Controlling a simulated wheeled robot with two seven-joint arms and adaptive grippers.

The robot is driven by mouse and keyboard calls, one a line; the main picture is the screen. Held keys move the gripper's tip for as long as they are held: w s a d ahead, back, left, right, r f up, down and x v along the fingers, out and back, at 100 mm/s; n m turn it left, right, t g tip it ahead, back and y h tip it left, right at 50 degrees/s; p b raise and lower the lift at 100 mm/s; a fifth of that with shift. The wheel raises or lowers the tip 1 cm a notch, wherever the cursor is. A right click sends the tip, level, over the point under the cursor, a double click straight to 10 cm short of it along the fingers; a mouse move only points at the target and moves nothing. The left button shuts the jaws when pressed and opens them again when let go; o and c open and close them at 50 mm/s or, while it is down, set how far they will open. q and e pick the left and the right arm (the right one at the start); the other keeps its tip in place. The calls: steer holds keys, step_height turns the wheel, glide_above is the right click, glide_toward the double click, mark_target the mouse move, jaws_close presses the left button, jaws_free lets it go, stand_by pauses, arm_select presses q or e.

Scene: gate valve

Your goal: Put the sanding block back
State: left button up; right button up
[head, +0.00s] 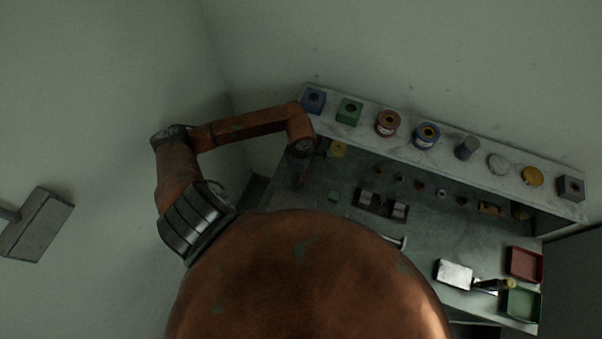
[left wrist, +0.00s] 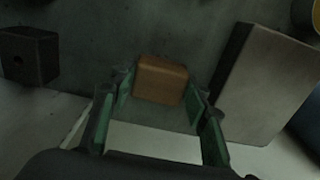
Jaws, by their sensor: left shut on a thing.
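The sanding block (left wrist: 161,80), a small orange-brown block with rounded edges, sits between the fingertips of my left gripper (left wrist: 158,98) in the left wrist view. The green-lined fingers are shut on it from both sides. In the head view my left arm comes in from the left and bends down at the left end of the shelf. My left gripper (head: 303,172) is dark there, below the shelf's left end, and the block in it cannot be made out. My right gripper is not in view.
A shelf (head: 358,134) carries several blocks, spools and cylinders. Below it, the bench holds a dark two-block fixture (head: 382,204), a red tray (head: 524,264) and a green tray (head: 522,304). In the left wrist view, a dark holed block (left wrist: 28,57) and a pale box (left wrist: 268,85) flank the gripper.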

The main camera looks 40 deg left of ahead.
arm_select(q)
steer(key=shift+f, duration=0.1)
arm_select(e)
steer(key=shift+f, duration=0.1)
arm_select(q)
steer(key=o, duration=0.5)
steer(key=shift+f, duration=0.1)
steer(key=o, duration=0.5)
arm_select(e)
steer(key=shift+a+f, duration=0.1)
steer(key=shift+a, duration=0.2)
arm_select(q)
steer(key=shift+r, duration=0.5)
step_height(320, 180, up, 12)
steer(key=shift+f+b, duration=0.25)
steer(key=shift+b, duration=0.8)
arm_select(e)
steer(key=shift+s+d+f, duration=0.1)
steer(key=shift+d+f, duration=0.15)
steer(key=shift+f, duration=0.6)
